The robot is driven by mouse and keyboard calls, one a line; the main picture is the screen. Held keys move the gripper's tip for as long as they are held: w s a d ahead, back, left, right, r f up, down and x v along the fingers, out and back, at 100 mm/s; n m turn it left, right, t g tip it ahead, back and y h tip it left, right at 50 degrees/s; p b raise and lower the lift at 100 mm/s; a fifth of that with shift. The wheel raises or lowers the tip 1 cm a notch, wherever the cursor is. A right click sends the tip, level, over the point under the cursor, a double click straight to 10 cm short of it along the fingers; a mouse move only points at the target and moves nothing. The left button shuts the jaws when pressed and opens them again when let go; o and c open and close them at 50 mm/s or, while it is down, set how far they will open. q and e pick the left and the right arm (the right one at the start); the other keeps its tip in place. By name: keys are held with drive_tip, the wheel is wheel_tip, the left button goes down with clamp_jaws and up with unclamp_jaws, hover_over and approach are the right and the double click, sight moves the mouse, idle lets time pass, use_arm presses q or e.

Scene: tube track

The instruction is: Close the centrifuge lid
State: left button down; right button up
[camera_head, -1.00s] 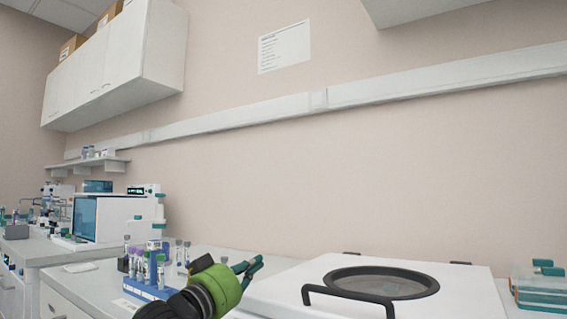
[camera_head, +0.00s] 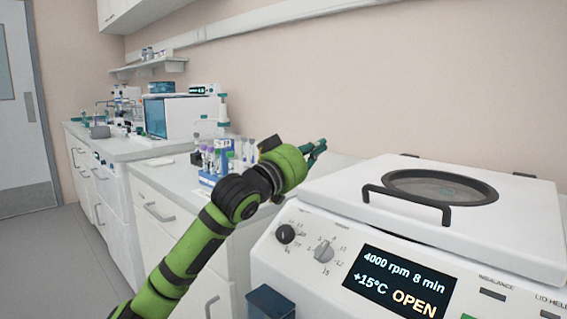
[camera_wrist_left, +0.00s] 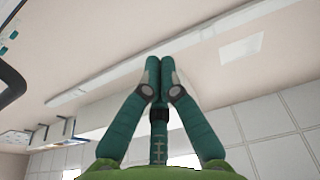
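The white centrifuge (camera_head: 310,275) stands at the right of the head view. Its white lid (camera_head: 335,190), with a round dark-rimmed window (camera_head: 440,188) and a black bar handle (camera_head: 405,203), lies down flat over the body. I cannot tell whether it is latched. The display (camera_head: 400,285) reads "4000 rpm 8 min", "+15°C" and "OPEN". My left gripper (camera_head: 318,150) is at the lid's back left, apart from the handle. Its fingertips (camera_wrist_left: 160,65) are together with nothing between them in the left wrist view. My right gripper is not in view.
A blue rack of capped tubes (camera_head: 209,178) stands on the white bench left of my left gripper. A white instrument with a blue screen (camera_head: 185,117) is farther back. A dark blue bin (camera_head: 272,302) is low in front, beside the centrifuge.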

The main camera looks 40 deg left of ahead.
use_arm(q)
drive_tip(key=b+v, duration=0.3)
drive_tip(key=v, duration=0.7)
drive_tip(key=shift+f, duration=0.25)
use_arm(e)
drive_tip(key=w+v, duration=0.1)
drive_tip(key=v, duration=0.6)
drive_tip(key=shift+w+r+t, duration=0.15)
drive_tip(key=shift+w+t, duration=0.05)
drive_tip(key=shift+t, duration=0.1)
use_arm(q)
drive_tip(key=shift+w, duration=0.1)
